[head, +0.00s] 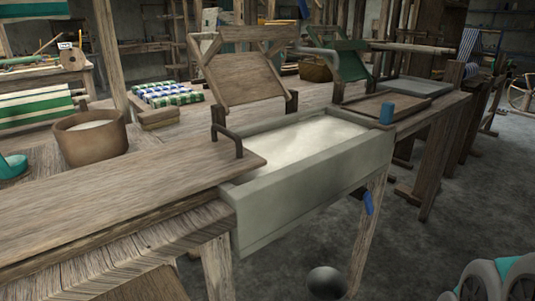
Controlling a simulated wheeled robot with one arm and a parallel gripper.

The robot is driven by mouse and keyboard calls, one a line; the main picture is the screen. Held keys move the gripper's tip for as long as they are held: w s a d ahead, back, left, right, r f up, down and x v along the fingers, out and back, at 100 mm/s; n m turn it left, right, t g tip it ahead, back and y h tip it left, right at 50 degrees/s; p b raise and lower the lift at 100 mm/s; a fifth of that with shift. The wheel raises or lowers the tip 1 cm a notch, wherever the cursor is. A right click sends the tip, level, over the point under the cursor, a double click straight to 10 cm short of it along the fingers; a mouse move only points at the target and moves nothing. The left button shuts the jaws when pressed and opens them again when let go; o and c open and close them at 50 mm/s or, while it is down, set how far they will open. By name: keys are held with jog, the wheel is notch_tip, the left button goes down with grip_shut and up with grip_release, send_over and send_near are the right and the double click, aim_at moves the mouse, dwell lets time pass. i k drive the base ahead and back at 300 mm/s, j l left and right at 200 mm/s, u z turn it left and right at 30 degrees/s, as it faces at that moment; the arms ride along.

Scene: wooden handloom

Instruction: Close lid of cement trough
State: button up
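The cement trough (315,185) is a long grey box in the middle of the view, set in the bench line. Its top is largely uncovered and shows a pale, powdery fill (300,143). A flat wooden board (130,190), apparently the lid, lies to the left of the opening, with its right end at the trough's left end. A dark, bent metal handle (228,139) stands up at that end of the board. My gripper cannot be made out in this view, and nothing is seen touching the board or the handle.
A round brown tub (91,138) with pale contents stands behind the board. A tilted wooden panel (242,78) rises behind the trough. A blue block (387,113) sits at its right end. A dark ball (326,282) is low in front. The floor at right looks mostly open.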

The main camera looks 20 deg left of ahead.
aim_at(37, 216)
jog(key=k+j+u, duration=0.1)
jog(key=u, duration=1.75)
